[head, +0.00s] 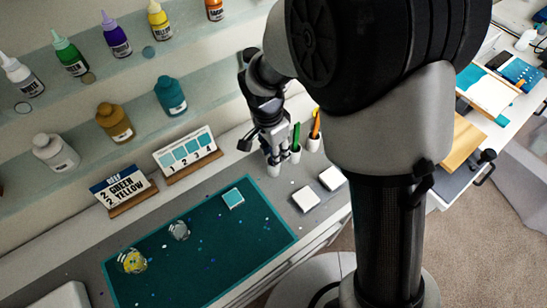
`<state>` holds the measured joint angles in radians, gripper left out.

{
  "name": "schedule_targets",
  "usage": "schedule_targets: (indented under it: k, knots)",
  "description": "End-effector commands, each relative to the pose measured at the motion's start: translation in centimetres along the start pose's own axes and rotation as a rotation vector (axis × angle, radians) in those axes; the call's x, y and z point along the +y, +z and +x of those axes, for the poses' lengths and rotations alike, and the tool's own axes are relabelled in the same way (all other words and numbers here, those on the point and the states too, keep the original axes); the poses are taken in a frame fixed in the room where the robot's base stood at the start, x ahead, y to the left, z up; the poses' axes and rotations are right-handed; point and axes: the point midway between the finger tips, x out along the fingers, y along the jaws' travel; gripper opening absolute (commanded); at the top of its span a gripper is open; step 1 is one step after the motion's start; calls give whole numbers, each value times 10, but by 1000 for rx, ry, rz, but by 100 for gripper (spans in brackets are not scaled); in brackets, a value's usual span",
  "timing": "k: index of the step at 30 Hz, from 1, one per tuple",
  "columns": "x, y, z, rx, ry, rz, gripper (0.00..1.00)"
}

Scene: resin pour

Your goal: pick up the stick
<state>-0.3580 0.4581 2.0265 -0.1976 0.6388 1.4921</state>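My gripper (274,152) points down at the back of the counter, beside a row of small white holders. A green stick-like item (296,136) stands upright in one holder just right of it. An orange one (316,124) stands in another holder further right. A thin stick is not clearly visible; anything between my fingers is too small and dark to make out. Whether the fingers are open or shut cannot be told. On the teal mat (204,270) stand a clear cup (179,231) and a cup with yellow in it (132,262).
A teal tile (233,198) lies on the mat; two white tiles (306,198) (331,178) lie right of it. A brief card (122,190) and a swatch card (186,153) stand behind. Shelves with several bottles (115,122) line the wall. My arm hides the counter's right part.

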Motion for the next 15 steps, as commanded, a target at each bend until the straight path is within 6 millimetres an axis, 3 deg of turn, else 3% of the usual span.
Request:
schedule_targets:
  k: [3,15]
  knots:
    - [0,0,-1,0,-1,0,29]
    - [0,0,-1,0,-1,0,3]
